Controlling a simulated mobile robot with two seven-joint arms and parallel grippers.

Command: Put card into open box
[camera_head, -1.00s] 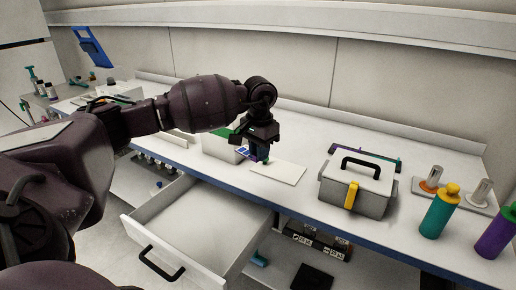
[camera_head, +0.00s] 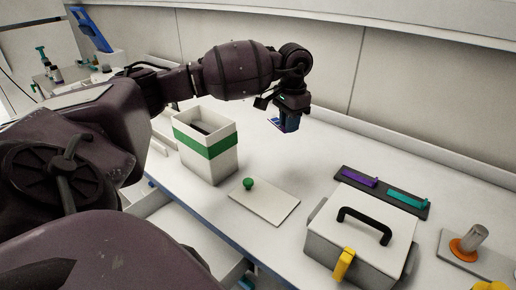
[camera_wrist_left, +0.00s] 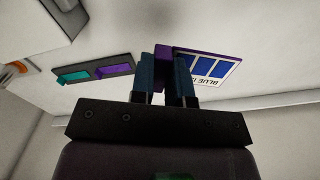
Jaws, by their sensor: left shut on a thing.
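My left gripper (camera_head: 284,122) is shut on a card (camera_wrist_left: 208,68) and holds it in the air above the bench. The card is white with blue blocks, lettering and a purple edge; a purple piece (camera_wrist_left: 162,54) sits between the fingertips in the left wrist view. In the head view the card is small and partly hidden by the gripper. The open box (camera_head: 225,163), white with a green band, stands on the bench to the left of and below the gripper. Its top is open and dark inside. My right gripper is out of view.
A flat white lid (camera_head: 268,205) with a green knob lies before the open box. A grey case (camera_head: 335,250) with a black handle and yellow latch is shut at right. Behind it is a dark rack (camera_head: 377,194) with purple and teal pieces. The bench behind the lid is clear.

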